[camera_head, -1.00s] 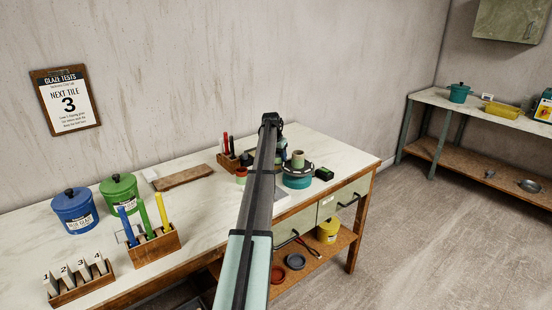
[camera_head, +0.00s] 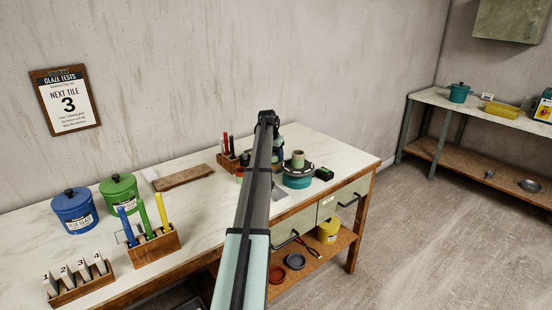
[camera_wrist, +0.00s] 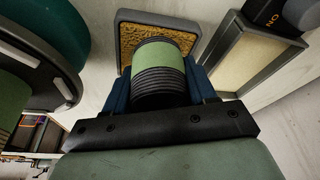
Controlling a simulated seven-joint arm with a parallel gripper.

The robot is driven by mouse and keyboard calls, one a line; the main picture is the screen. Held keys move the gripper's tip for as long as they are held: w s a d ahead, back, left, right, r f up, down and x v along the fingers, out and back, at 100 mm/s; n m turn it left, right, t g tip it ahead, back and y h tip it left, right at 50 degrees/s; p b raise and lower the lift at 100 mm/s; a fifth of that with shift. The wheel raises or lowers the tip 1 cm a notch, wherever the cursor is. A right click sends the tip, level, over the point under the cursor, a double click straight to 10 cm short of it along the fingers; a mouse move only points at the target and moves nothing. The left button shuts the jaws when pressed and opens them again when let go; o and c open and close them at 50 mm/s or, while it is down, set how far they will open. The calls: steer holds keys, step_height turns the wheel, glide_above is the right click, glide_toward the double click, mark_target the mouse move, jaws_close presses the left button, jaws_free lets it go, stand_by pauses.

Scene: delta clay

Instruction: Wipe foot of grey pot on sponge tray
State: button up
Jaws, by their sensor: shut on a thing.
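In the wrist view, my gripper (camera_wrist: 160,92) has its blue fingers on both sides of a round pot (camera_wrist: 160,80) with a dark grey ribbed body and a pale green band. The sponge tray (camera_wrist: 126,22) is a grey-rimmed square with a rough yellow-brown surface, just beyond the pot. The pot overlaps the tray in this view. I cannot tell whether its foot touches the sponge. In the head view, my arm hides most of the gripper, the pot and the tray.
A teal turntable (camera_head: 298,181) with a greenish pot (camera_head: 298,158) stands close right of my arm. A framed pale panel (camera_wrist: 245,58) lies right of the held pot. Blue (camera_head: 75,212) and green (camera_head: 119,193) lidded jars stand at left. A wooden board (camera_head: 186,177) lies at the back.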

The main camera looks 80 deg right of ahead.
steer(key=shift+r, duration=3.5)
steer(key=shift+a, duration=0.25)
steer(key=w+a+r+n+t, duration=0.15)
steer(key=w+a+n, duration=0.35)
steer(key=w+a, duration=1.95)
steer(key=w+a+n+t, duration=0.2)
steer(key=w+a+n, duration=0.4)
steer(key=w+a, duration=1.85)
steer(key=w+a+n, duration=0.2)
steer(key=w+a, duration=0.1)
steer(key=a, duration=1.3)
steer(key=w+a+r+n+y, duration=0.1)
steer(key=w+a+n, duration=0.2)
steer(key=a, duration=1.4)
steer(key=w+a+r+n+y, duration=0.1)
steer(key=w+a+n, duration=0.2)
steer(key=a, duration=1.3)
steer(key=shift+a+r+t, duration=0.15)
steer(key=shift+a+t, duration=0.2)
steer(key=shift+t, duration=0.1)
steer(key=shift+w, duration=0.1)
